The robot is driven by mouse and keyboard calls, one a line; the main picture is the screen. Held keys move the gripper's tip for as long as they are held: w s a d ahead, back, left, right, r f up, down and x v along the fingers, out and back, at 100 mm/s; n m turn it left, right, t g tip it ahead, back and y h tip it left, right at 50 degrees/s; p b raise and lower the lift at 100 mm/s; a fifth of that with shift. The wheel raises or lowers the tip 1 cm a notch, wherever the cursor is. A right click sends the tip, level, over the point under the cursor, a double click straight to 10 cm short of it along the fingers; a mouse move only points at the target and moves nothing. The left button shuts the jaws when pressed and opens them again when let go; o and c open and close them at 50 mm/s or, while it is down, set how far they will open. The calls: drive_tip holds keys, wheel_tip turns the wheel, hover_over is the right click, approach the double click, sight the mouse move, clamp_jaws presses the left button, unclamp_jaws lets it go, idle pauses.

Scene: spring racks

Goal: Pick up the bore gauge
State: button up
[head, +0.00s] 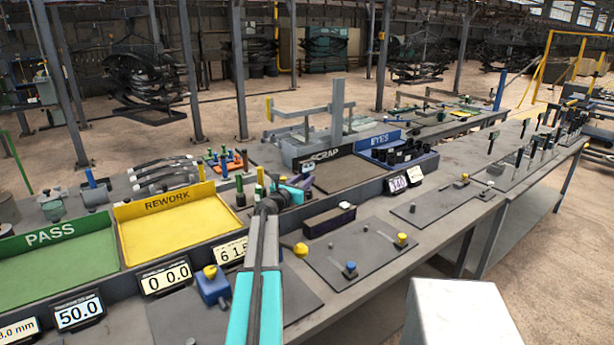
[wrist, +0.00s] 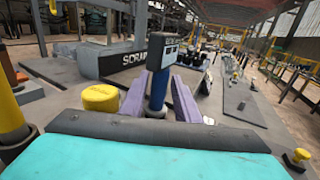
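A dark blue upright handle with a boxy head and small display (wrist: 158,70), which looks like the bore gauge, stands in the middle of the wrist view. My gripper (wrist: 160,92) has its two purple fingers on either side of this handle, low down. Whether they touch it or leave a gap cannot be told. In the head view my gripper (head: 303,182) is above the bench by the right end of the yellow tray. A small pale-and-blue head (head: 308,168) shows just beyond it there.
The yellow REWORK tray (head: 128,258) and green PASS tray (head: 60,297) lie left. The SCRAP tray (head: 322,160) and blue EYES bin (head: 432,160) are behind. A yellow-topped piece (wrist: 101,97) stands close left of my fingers. A dark block (head: 329,220) lies right of the arm.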

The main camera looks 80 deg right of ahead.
drive_tip(key=c, duration=0.7)
drive_tip(key=shift+r, duration=0.15)
wheel_tip(320, 180, up, 18)
drive_tip(key=shift+f+b, duration=0.15)
drive_tip(key=shift+b, duration=0.85)
